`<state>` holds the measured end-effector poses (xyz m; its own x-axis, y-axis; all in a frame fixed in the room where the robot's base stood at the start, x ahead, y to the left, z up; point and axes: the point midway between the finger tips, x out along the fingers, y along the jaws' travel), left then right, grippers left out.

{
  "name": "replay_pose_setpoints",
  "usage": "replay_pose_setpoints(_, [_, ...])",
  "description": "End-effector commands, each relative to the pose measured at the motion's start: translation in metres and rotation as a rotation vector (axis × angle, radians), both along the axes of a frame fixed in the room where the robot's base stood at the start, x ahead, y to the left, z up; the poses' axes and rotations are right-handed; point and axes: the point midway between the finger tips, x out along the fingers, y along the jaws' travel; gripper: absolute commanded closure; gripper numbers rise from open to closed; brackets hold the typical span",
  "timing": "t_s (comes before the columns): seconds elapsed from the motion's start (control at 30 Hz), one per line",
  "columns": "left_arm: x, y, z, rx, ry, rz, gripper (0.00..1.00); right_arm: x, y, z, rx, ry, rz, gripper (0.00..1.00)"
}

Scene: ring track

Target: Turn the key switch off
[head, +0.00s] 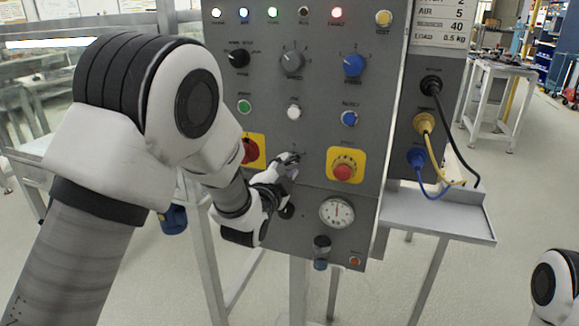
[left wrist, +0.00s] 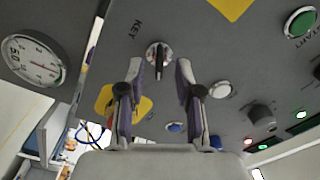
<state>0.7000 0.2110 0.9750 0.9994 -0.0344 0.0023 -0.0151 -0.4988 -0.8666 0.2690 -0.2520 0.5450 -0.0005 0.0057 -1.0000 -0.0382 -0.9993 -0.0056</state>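The key switch (left wrist: 160,54) shows in the left wrist view. It has a pale round collar and a dark, narrow key standing upright in that picture, beside the label KEY. My left gripper (left wrist: 158,80) is open, its two fingers on either side of the switch with gaps to both. I cannot tell how far the tips are from the panel. In the head view my left gripper (head: 288,166) is at the grey panel, between the red switch on a yellow plate and the emergency stop, and it mostly hides the key switch. My right gripper is not in view.
The emergency stop (head: 343,170) on its yellow plate is just right of my left gripper. A red rotary switch (head: 250,150) is on the left, and a pressure gauge (head: 337,212) is below right. Knobs and lit lamps fill the upper panel. Cables hang on its right side.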

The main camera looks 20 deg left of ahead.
Motion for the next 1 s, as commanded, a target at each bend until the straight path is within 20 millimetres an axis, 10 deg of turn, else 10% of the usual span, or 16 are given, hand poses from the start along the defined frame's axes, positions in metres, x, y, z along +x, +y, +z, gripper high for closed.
replay_pose_setpoints(0.4, [0.026, -0.001, -0.001, -0.002, 0.004, 0.000, 0.66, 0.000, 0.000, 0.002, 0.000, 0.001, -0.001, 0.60])
replay_pose_setpoints(0.53, [0.026, -0.001, -0.001, -0.002, 0.004, 0.000, 1.00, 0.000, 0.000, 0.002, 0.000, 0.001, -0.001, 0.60])
replay_pose_setpoints(1.0, [0.026, -0.001, -0.002, -0.050, 0.006, 0.000, 1.00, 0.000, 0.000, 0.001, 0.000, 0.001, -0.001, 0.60])
